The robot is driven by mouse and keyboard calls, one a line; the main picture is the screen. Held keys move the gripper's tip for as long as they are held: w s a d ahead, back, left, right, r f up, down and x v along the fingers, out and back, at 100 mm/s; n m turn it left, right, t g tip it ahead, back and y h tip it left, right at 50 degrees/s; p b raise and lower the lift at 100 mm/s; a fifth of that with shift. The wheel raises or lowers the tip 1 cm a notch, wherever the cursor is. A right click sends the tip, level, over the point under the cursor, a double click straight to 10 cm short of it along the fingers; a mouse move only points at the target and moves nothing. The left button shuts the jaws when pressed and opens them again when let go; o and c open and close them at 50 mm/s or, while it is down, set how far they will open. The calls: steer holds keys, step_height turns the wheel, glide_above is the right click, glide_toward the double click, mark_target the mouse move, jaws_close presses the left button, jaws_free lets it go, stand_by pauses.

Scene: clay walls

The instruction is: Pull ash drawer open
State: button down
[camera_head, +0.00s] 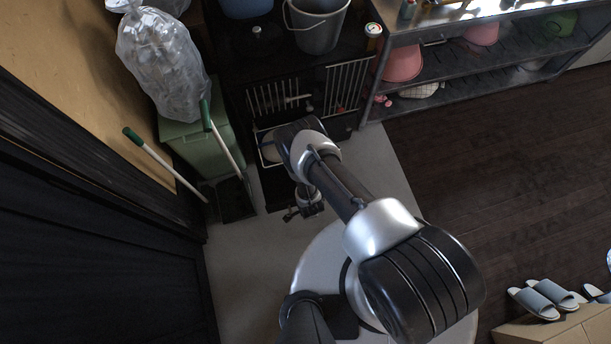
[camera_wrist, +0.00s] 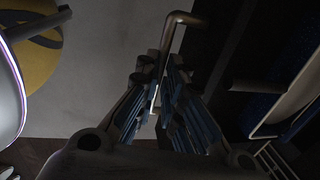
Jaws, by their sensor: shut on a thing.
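The ash drawer (camera_head: 277,189) appears in the head view as a dark, low shape at the foot of the black stove, partly covered by my arm. In the wrist view its bent, brownish metal handle (camera_wrist: 172,38) runs down between my fingers, beside a dark front. My gripper (camera_wrist: 163,88) is shut on this handle, with the blue-padded fingers on either side of it. In the head view my gripper (camera_head: 303,211) is small and dark beside the drawer's front. How far the drawer stands out is hard to tell.
The black stove (camera_head: 345,112) with barred openings carries a grey bucket (camera_head: 318,30). A green bin (camera_head: 197,146) with a clear bag, a brush (camera_head: 165,163) and a dustpan (camera_head: 234,198) stand left. A metal shelf (camera_head: 450,60) is right. Pale floor (camera_head: 240,260) lies clear in front.

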steer(key=shift+s+d+f, duration=0.1)
steer(key=shift+s, duration=0.05)
steer(key=c, duration=1.7)
jaws_free()
steer(key=r, duration=0.4)
steer(key=s+r, duration=0.1)
steer(key=r, duration=0.3)
steer(key=s+r, duration=0.1)
steer(key=r, duration=0.3)
steer(key=shift+d, duration=0.25)
